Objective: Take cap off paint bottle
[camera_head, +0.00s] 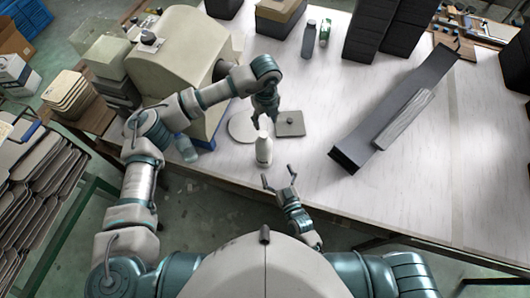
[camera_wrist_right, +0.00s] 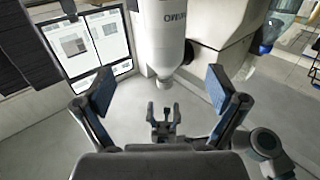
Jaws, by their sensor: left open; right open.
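The white paint bottle (camera_head: 263,152) stands upright on the table near its front edge in the head view. Its narrow top end points up toward my left gripper (camera_head: 266,121), which is open just above it, with no visible hold on it. My right gripper (camera_head: 279,175) is open and empty, a little nearer to me than the bottle, with its fingers toward it. In the right wrist view the bottle (camera_wrist_right: 163,35) appears upside down, its cap (camera_wrist_right: 165,82) between the open right fingers (camera_wrist_right: 160,80) but farther off. The open left gripper (camera_wrist_right: 164,120) shows beyond the cap end.
A round pale disc (camera_head: 242,128) and a square grey plate with a knob (camera_head: 290,124) lie behind the bottle. A beige machine (camera_head: 165,65) stands left. A long dark tray (camera_head: 360,143) lies right. Two small bottles (camera_head: 309,40) stand at the back.

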